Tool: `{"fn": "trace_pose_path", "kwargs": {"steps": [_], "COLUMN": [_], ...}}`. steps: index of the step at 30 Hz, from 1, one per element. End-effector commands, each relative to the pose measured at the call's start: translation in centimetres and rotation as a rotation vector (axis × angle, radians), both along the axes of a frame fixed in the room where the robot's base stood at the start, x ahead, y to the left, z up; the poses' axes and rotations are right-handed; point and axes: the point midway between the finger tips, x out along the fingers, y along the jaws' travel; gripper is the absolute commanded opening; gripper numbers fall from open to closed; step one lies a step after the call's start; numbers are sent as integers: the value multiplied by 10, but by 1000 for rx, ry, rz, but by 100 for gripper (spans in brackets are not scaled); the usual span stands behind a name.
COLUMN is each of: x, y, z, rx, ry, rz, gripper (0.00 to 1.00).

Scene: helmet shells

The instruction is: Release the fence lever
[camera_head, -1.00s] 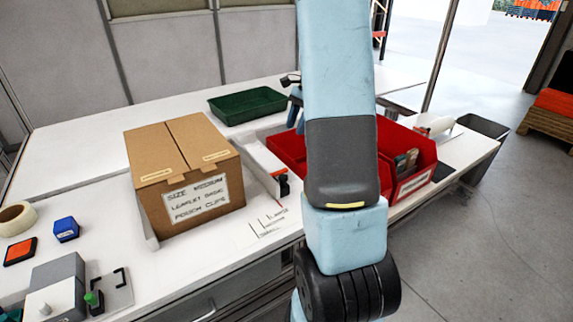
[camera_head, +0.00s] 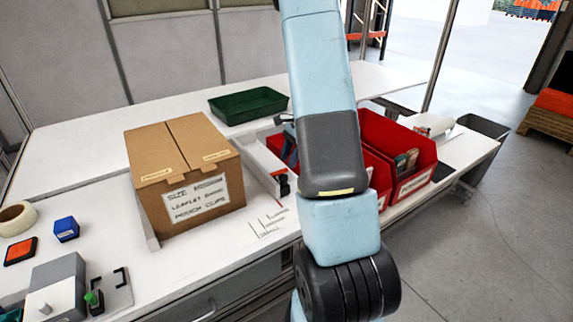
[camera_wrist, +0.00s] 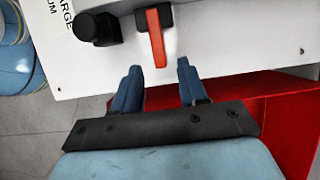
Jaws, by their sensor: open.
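The fence lever (camera_wrist: 157,40) is an orange-red bar on a black pivot, beside a black knob (camera_wrist: 98,28) on a white surface in the wrist view. In the head view a small red and black part (camera_head: 284,184) shows at the near end of the white fence (camera_head: 262,164). My gripper (camera_wrist: 160,76) is open and empty, with its two blue fingers just short of the lever's free end, one to either side of its line. A clear gap shows between fingertips and lever. In the head view my arm hides most of the gripper.
A cardboard box (camera_head: 186,178) stands left of the fence. Red bins (camera_head: 408,160) stand on the right, close to my arm; a red surface (camera_wrist: 272,112) also lies beside my gripper in the wrist view. A green tray (camera_head: 248,104) lies behind. Printed size marks (camera_head: 268,224) lie on the bench.

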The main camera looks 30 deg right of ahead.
Motion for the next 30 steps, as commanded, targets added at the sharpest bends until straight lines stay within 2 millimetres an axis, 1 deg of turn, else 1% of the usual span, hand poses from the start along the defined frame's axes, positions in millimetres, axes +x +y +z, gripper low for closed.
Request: {"fn": "trace_pose_path", "kwargs": {"steps": [1,3,6,10,18,30], "x": [0,0,0,0,0,0], "y": [3,5,8,10,10,10], "z": [-7,-14,-21,-25,-26,-26], "rx": [2,1,1,1,0,0], "ry": [2,1,1,0,0,-1], "rz": [0,2,0,0,0,0], "gripper": [43,43,43,43,43,4]}}
